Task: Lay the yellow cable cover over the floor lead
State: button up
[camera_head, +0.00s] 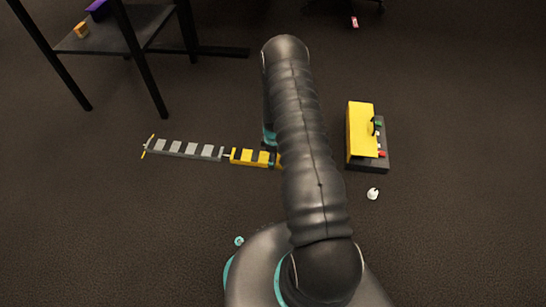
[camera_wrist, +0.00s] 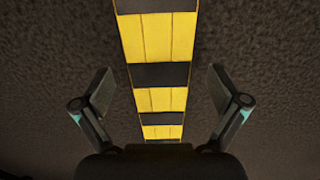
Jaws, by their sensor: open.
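The yellow cable cover (camera_head: 243,156), yellow with black bands, lies on the floor left of my arm in the head view. Its right part is hidden behind my arm. In the wrist view the cover (camera_wrist: 158,38) runs up the middle of the picture. My gripper (camera_wrist: 160,85) is open, one finger on each side of the cover, and no contact shows. I cannot tell whether the lead runs under the yellow cover.
A yellow and dark panel box (camera_head: 361,128) with coloured buttons stands right of my arm. A small white object (camera_head: 373,194) lies near it. A dark table (camera_head: 108,38) with thin legs stands at the back left.

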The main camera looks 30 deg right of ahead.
notch_tip(320, 180, up, 12)
dwell(0.5)
dwell(0.4)
